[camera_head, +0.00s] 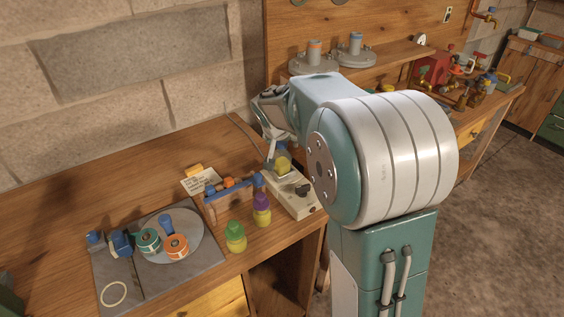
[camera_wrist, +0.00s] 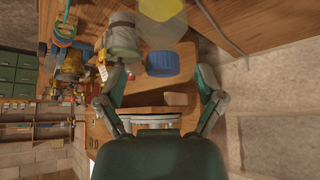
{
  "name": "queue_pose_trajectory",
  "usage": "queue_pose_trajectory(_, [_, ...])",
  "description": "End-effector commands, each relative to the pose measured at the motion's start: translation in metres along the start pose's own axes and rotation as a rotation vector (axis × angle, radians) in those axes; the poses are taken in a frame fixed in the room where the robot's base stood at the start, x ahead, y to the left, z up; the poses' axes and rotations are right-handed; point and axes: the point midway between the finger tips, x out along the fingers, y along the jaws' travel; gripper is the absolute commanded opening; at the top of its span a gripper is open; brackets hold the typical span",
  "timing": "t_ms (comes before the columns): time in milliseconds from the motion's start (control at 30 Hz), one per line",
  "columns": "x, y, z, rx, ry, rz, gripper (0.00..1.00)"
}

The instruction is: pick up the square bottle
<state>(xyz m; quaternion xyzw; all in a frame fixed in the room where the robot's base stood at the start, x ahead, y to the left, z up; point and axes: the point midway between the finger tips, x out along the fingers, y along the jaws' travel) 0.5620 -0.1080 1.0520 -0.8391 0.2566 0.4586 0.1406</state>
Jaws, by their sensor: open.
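The square bottle, clear with yellow liquid, stands at the back of the bench in the head view (camera_head: 283,164), partly hidden by my arm. In the wrist view its yellow body (camera_wrist: 162,10) is cut off at the top edge, and its blue cap (camera_wrist: 163,63) points toward my gripper. My gripper (camera_wrist: 162,78) is open, with one finger on each side of the cap's line and clear gaps to both. In the head view my gripper (camera_head: 270,138) is just above the bottle and largely hidden by my wrist.
A pale box with a dark knob (camera_head: 297,194) stands beside the bottle. A wooden rack (camera_head: 225,199), a purple-topped bottle (camera_head: 261,208) and a green-topped bottle (camera_head: 235,237) are nearer. A grey-green cylinder (camera_wrist: 122,40) is left of the cap in the wrist view.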

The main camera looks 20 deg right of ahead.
Motion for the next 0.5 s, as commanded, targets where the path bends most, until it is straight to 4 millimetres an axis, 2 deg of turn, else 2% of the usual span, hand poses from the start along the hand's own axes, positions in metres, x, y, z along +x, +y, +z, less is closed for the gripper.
queue_pose_trajectory(100, [0.02,-0.002,0.0,-0.002,-0.003,0.003,0.87])
queue_pose_trajectory(200, [0.029,-0.002,0.0,-0.001,-0.001,0.001,0.87])
queue_pose_trajectory(467, [0.032,-0.003,0.0,-0.001,0.001,0.0,0.87])
queue_pose_trajectory(500, [0.032,-0.003,0.0,-0.001,0.001,0.0,0.73])
